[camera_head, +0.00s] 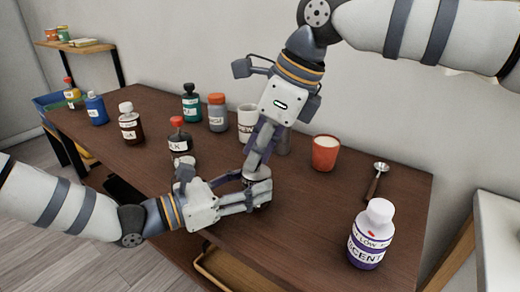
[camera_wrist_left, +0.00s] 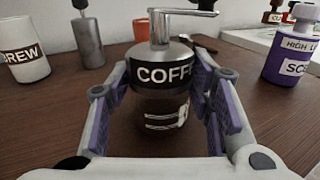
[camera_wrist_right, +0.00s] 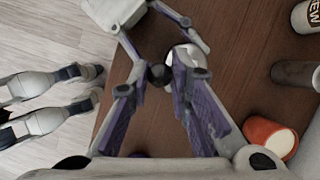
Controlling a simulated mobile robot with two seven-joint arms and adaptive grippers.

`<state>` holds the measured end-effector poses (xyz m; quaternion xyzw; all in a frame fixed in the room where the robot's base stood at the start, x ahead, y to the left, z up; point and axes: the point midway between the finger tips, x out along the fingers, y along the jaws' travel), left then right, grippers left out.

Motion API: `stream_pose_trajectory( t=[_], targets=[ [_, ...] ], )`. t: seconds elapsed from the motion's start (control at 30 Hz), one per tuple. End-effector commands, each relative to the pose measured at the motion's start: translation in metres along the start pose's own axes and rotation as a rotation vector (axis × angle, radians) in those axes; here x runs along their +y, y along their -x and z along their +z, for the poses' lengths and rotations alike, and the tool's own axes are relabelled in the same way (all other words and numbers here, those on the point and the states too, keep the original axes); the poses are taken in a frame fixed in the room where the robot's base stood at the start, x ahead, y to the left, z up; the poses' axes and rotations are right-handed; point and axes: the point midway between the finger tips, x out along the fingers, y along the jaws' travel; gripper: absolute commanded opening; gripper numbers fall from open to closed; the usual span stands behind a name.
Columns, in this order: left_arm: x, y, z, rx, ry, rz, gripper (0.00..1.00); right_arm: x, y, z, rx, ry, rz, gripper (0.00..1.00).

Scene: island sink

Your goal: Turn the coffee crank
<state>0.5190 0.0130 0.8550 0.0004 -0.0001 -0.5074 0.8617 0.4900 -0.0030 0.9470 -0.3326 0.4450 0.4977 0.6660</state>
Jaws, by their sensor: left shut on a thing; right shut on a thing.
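The coffee grinder is a dark jar with a black COFFEE label and a metal top (camera_wrist_left: 160,75); it stands upright in the left wrist view. My left gripper (camera_head: 258,192) is shut around the jar, one finger on each side. My right gripper (camera_head: 251,172) reaches down from above to the grinder's top, its fingers closed on the crank's dark knob (camera_wrist_right: 156,75). In the head view the grippers hide most of the grinder.
A red cup (camera_head: 325,153) and white BREW mug (camera_head: 247,122) stand behind the grippers. Several bottles, one with a red cap (camera_head: 180,141), stand to the left. The table's front edge is close.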

Motion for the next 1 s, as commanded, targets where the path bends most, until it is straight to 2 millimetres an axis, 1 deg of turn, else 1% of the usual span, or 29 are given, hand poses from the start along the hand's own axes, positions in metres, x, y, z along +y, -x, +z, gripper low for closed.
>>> stream_pose_trajectory(
  t=[0.2, 0.3, 0.4, 0.63, 0.67, 0.7, 0.73, 0.77, 1.0],
  targets=[
    [0.000, 0.000, 0.000, 0.000, 0.000, 0.000, 0.16, 0.003, -0.004, 0.009, 0.002, -0.248, -0.108, 0.00],
    [0.000, 0.000, 0.000, 0.000, 0.000, 0.000, 0.16, 0.003, -0.004, 0.011, 0.000, -0.320, -0.135, 0.00],
    [0.000, 0.000, 0.000, 0.000, 0.000, 0.000, 0.16, 0.002, -0.005, 0.012, -0.001, -0.348, -0.146, 0.00],
    [0.000, 0.000, 0.000, 0.000, 0.000, 0.000, 0.16, 0.002, -0.005, 0.012, -0.001, -0.350, -0.146, 0.00],
    [0.000, 0.000, 0.000, 0.000, 0.000, 0.000, 0.16, 0.002, -0.005, 0.012, -0.001, -0.350, -0.146, 0.21],
    [0.000, 0.000, 0.000, 0.000, 0.000, 0.000, 0.16, 0.002, -0.005, 0.012, -0.001, -0.349, -0.146, 0.30],
    [0.000, 0.000, 0.000, 0.000, 0.000, 0.000, 0.16, 0.002, -0.005, 0.012, -0.001, -0.349, -0.146, 0.37],
    [0.000, 0.000, 0.000, 0.000, 0.000, 0.000, 0.16, 0.002, -0.005, 0.012, -0.001, -0.349, -0.146, 0.40],
    [0.000, 0.000, 0.000, 0.000, 0.000, 0.000, 0.16, 0.003, -0.005, 0.012, -0.001, -0.349, -0.145, 0.40]
  ],
)
